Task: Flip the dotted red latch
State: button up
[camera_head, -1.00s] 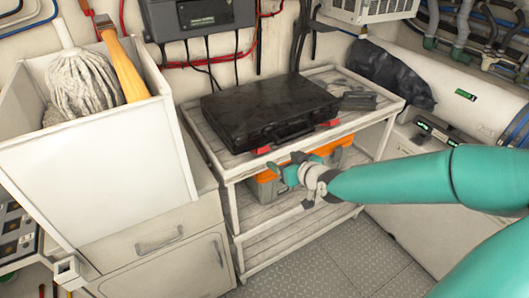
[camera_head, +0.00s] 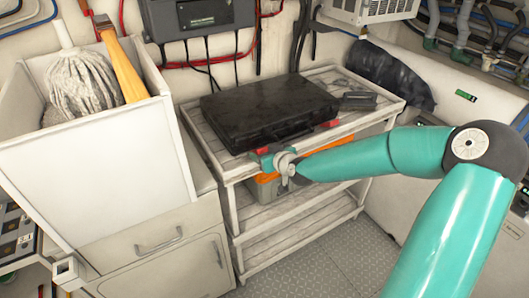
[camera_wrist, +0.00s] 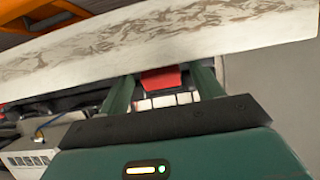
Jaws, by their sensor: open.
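A closed black case (camera_head: 270,105) lies flat on the top of a white slatted shelf. It has a red latch at the right of its front edge (camera_head: 329,124) and a red latch at the left (camera_head: 262,150). No dots can be made out on either. My gripper (camera_head: 264,160) is at the left latch, just off the shelf's front edge. In the wrist view my green fingers (camera_wrist: 163,86) are open, with a red latch (camera_wrist: 160,77) showing between them. Whether they touch it cannot be told.
The shelf's pale front rail (camera_wrist: 150,50) runs close to my fingers. An orange box (camera_head: 267,187) sits on the level below. A white bin (camera_head: 100,165) with a mop stands left. A dark object (camera_head: 358,100) lies right of the case. Grated floor in front is clear.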

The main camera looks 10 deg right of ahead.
jog(key=shift+w+a+f, duration=0.1)
jog(key=shift+w+f, duration=0.05)
jog(key=shift+w, duration=0.1)
jog(key=c, duration=1)
